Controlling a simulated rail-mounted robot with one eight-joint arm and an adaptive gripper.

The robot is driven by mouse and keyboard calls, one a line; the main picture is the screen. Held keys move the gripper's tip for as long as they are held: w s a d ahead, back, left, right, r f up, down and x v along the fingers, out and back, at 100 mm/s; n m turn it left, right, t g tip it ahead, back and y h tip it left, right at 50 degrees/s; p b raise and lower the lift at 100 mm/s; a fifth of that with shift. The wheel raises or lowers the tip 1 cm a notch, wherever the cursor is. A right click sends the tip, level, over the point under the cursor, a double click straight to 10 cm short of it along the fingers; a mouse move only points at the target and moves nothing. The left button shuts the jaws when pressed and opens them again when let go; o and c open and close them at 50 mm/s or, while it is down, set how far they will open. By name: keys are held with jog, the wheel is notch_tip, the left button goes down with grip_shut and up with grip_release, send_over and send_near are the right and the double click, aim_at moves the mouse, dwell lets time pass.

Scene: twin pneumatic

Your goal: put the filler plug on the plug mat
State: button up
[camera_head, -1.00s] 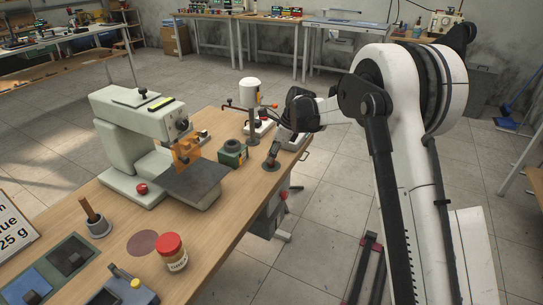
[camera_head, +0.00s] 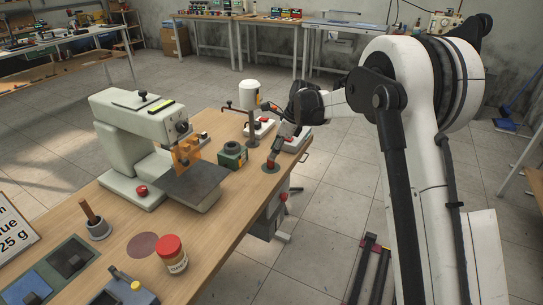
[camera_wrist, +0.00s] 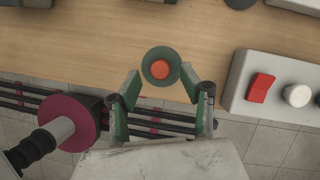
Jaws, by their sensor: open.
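The filler plug (camera_wrist: 160,71), a small round orange-red piece, stands on a dark green round mat (camera_wrist: 160,52), which I take as the plug mat. In the head view the plug (camera_head: 271,162) and mat (camera_head: 271,169) are near the table's right edge. My gripper (camera_wrist: 160,78) is open and empty, its green fingertips apart on either side of the plug. The head view shows my gripper (camera_head: 273,157) just above the plug, its fingers small there. The exact gap in height is hard to tell.
A control box with a red switch (camera_wrist: 261,87) and white knob is right of the mat. A green block (camera_head: 233,155) and a beige press (camera_head: 140,130) stand to the left. A magenta disc (camera_wrist: 75,123) on a grey rod sits below the table edge.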

jog(key=v, duration=0.9)
jog(key=s+d+r+n+t+h, duration=0.1)
jog(key=s+d+r+n+t, duration=0.1)
jog(key=s+d+r+n, duration=0.6)
jog(key=s+d+r+n+t+h, duration=0.1)
jog(key=s+d+r, duration=0.3)
jog(key=s, duration=0.8)
jog(key=s+d+f+n+t, duration=0.1)
jog(key=s+d+f+n, duration=0.1)
jog(key=s, duration=0.6)
jog(key=s+d+f+n+t+h, duration=0.1)
jog(key=s+d+n, duration=0.1)
jog(key=s+n, duration=0.3)
jog(key=s+d+f+n+t+h, duration=0.1)
jog(key=s+d+f+n, duration=0.1)
jog(key=s, duration=0.8)
jog(key=shift+s+d+f+n+t+p, duration=0.3)
jog(key=shift+n+p, duration=0.1)
jog(key=shift+n, duration=0.3)
